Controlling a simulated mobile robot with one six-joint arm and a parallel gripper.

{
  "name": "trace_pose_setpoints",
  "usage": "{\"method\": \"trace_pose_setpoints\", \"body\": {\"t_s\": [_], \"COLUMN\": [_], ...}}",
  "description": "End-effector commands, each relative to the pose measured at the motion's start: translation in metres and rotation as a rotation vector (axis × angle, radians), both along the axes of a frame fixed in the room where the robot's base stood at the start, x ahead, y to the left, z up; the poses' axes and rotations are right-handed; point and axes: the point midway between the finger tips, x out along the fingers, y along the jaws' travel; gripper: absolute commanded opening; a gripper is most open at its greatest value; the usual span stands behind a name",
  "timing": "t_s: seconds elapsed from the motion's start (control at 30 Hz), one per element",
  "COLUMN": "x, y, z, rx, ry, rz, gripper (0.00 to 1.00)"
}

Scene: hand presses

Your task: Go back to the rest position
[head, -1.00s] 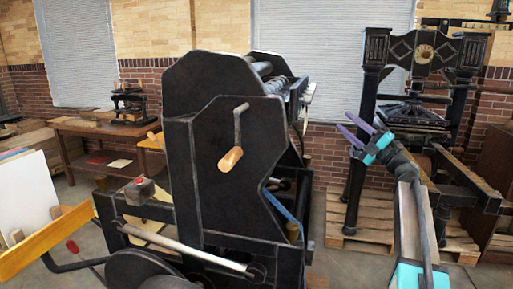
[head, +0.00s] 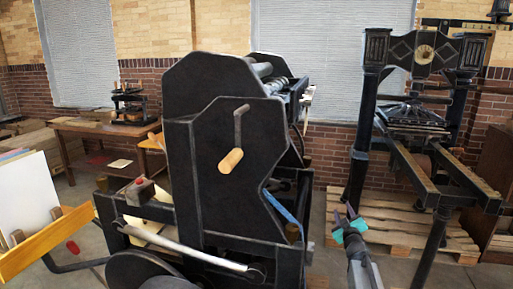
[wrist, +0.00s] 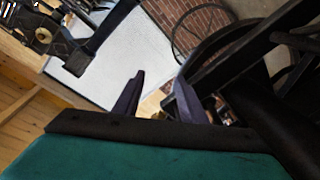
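My gripper (head: 346,215) shows in the head view at the lower right, with teal parts and dark purple fingers. It is in the gap between the big black press and the tall press on the pallet, nearer to me than the pallet. In the wrist view my gripper (wrist: 160,100) has its two fingers spread apart with nothing between them. No rest position is marked in either view.
A black press (head: 240,150) with a wooden-handled crank (head: 231,160) fills the middle. A tall press (head: 425,95) stands on a wooden pallet (head: 390,222) at right. A wooden table (head: 95,127) with a small press (head: 130,102) is at back left.

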Motion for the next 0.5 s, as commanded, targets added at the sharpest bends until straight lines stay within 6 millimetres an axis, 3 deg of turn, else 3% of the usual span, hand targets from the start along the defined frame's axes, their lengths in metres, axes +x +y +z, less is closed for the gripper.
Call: {"method": "trace_pose_setpoints", "body": {"t_s": [0.1, 0.27, 0.5], "x": [-0.018, -0.045, -0.099], "y": [0.005, 0.011, 0.027], "z": [-0.053, -0.119, -0.212], "rx": [0.060, 0.134, 0.230], "ry": [0.107, 0.250, 0.469], "rz": [-0.050, -0.117, -0.204], "gripper": [0.38, 0.38, 0.38]}}
